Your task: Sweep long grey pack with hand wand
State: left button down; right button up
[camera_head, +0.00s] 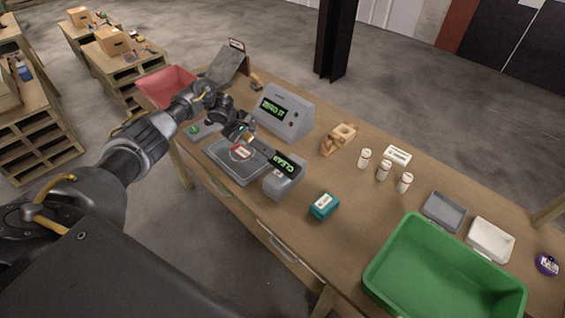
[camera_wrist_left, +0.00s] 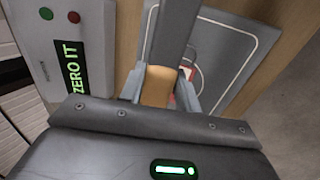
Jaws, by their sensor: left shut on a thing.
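My left gripper (camera_head: 246,133) is above the work table, over the back edge of a grey plate (camera_head: 228,170). In the left wrist view the gripper (camera_wrist_left: 160,95) is shut on a tan grip (camera_wrist_left: 157,88) with a long dark grey bar (camera_wrist_left: 176,35) beyond it, which looks like the hand wand. The bar passes above the plate (camera_wrist_left: 232,50), which has a white outline. A small red and white item (camera_head: 241,152) shows on the plate, partly hidden in the wrist view. I cannot clearly pick out a long grey pack. My right gripper is not in view.
A grey box (camera_head: 286,115) reading "ZERO IT" stands behind the gripper. A smaller display unit (camera_head: 284,180) stands beside the plate. A teal block (camera_head: 324,205), several white bottles and a green bin (camera_head: 390,262) are to the right. A red bin (camera_head: 165,88) is at left.

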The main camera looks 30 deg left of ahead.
pick_arm(q)
jog(key=shift+r, duration=0.1)
dwell(0.3)
notch_tip(320, 180, up, 3)
jog(key=p, duration=0.3)
jog(key=shift+f, duration=0.2)
jog(key=shift+r+p, duration=0.3)
jog(key=shift+r, duration=1.4)
